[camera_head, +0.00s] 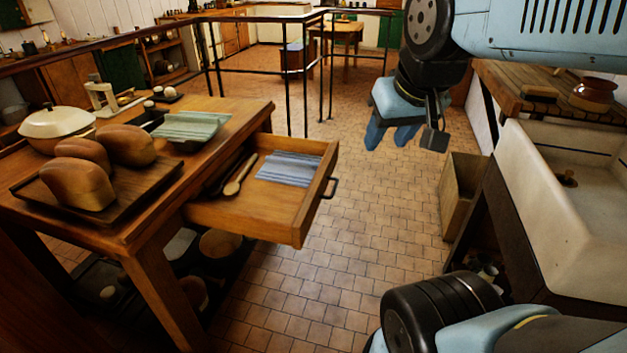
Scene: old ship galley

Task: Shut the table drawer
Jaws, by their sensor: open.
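The table drawer (270,222) is wooden and pulled out from the right side of the wooden table (222,122). It holds a wooden spoon (240,175) and a folded striped cloth (289,168). A dark handle (329,187) sits on its front face. My gripper (392,138) is open and empty, its blue fingers pointing down. In the picture it is above and to the right of the drawer handle, apart from it, over the tiled floor.
Bread loaves on a tray (160,179), a lidded pot (57,121) and a folded green cloth (190,127) are on the table. A white sink (540,170) and wooden bin (460,185) stand at right. Metal railings (288,75) stand behind. Tiled floor between is clear.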

